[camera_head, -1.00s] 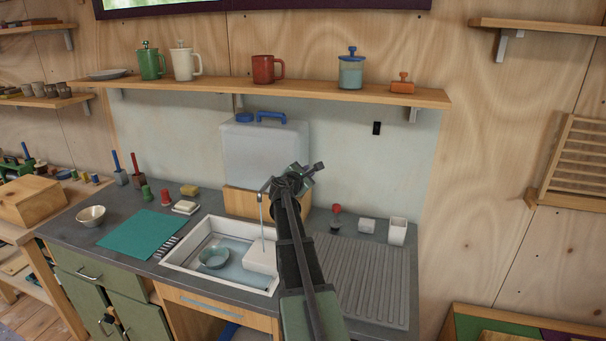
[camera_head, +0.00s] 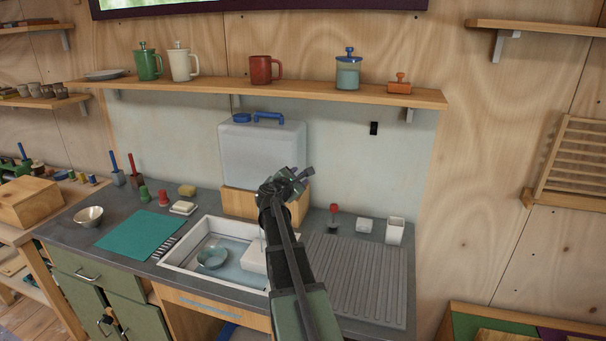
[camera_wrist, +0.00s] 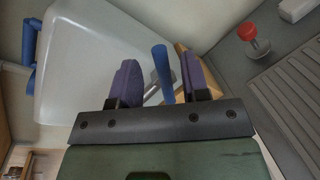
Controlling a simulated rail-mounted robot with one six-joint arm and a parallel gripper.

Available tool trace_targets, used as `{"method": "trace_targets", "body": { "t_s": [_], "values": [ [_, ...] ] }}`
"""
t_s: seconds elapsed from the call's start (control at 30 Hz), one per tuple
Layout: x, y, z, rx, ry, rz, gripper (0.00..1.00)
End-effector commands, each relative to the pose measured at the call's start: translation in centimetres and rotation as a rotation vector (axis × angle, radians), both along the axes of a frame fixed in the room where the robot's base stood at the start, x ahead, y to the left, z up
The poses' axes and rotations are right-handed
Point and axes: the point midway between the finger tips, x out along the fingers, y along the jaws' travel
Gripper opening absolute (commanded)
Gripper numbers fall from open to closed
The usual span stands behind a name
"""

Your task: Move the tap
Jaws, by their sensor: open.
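The tap shows in the wrist view as an upright blue lever (camera_wrist: 163,75) with a grey metal piece beside it. In the head view my arm hides most of the tap behind the sink (camera_head: 178,266). My gripper (camera_head: 298,180) is in front of the wooden box under the water container. In the wrist view my gripper (camera_wrist: 159,68) is open, with one purple finger pad on each side of the blue lever. Gaps show on both sides, and the lever is not clamped. I cannot tell how deep the lever sits between the pads.
The translucent water container (camera_head: 262,155) stands on the wooden box (camera_head: 237,203) close by. A red-topped item (camera_head: 333,212), small white containers and the ribbed drainboard (camera_head: 355,280) are at right. A bowl (camera_head: 212,258) and white block (camera_head: 253,259) are in the sink. A shelf (camera_head: 215,90) runs above.

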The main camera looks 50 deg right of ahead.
Motion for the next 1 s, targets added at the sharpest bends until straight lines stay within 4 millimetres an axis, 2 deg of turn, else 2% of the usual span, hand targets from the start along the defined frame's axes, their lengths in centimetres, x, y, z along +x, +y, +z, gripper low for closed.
{"method": "trace_targets", "body": {
  "t_s": [0.03,0.1,0.27,0.7,0.8,0.87,0.93,0.97,1.0],
  "values": [
    [-0.7,1.5,0.4,0.000,0.000,0.002,0.42],
    [-1.2,3.0,0.6,0.000,0.000,0.002,0.42],
    [-1.8,5.2,0.8,0.000,0.001,0.000,0.42],
    [-1.8,5.5,0.7,0.000,0.000,0.000,0.42],
    [-2.0,5.4,0.7,0.019,-0.050,-0.024,0.42],
    [-3.1,5.4,-0.2,0.098,-0.158,-0.096,0.42],
    [-6.1,6.6,-2.7,0.290,-0.366,-0.256,0.42],
    [-7.4,8.0,-4.1,0.388,-0.458,-0.334,0.42],
    [-8.5,10.7,-5.9,0.520,-0.563,-0.433,0.42]
  ]
}}
